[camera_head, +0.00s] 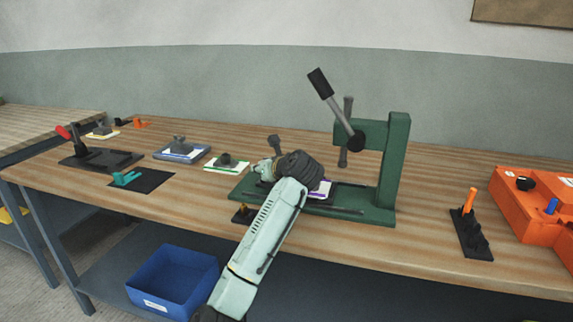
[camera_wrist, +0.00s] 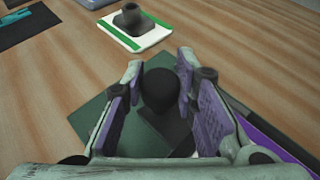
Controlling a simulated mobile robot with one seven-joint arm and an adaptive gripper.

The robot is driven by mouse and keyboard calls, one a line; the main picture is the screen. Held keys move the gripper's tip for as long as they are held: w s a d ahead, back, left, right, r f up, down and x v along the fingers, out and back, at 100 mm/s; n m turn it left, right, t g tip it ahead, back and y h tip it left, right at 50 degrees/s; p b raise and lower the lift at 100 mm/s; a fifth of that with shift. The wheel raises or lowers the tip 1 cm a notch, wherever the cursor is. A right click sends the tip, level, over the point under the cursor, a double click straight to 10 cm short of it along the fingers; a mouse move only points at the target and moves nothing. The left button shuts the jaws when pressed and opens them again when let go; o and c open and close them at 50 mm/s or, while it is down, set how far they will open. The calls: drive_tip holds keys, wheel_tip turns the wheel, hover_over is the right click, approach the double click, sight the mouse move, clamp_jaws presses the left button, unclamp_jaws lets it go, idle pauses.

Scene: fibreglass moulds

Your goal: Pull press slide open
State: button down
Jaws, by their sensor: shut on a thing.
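The green press (camera_head: 398,165) stands on the workbench, its lever (camera_head: 322,85) raised and tilted to the left. Its slide, a dark plate (camera_head: 347,193) with a purple-edged white piece on it, lies low on the green base, partly hidden by my arm. My gripper (camera_head: 264,168) is at the left end of the base. In the wrist view my gripper (camera_wrist: 160,88) is shut on a dark round knob (camera_wrist: 161,92), with one purple-padded finger on each side. How far the slide is out is hard to tell.
Left of the press lie a green-edged plate (camera_head: 213,165), also in the wrist view (camera_wrist: 148,38), a blue-grey tray (camera_head: 160,154) and a dark clamp fixture (camera_head: 85,160). An orange-handled holder (camera_head: 475,244) and orange case (camera_head: 520,219) stand right. A blue bin (camera_head: 150,297) sits below.

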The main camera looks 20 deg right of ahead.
drive_tip(key=w+a, duration=0.1)
drive_tip(key=a, duration=0.1)
drive_tip(key=w+a, duration=0.1)
drive_tip(key=shift+w+a+p, duration=0.3)
drive_tip(key=shift+a+p, duration=0.1)
drive_tip(key=c, duration=1.3)
unclamp_jaws()
drive_tip(key=shift+s, duration=0.1)
drive_tip(key=v, duration=1.2)
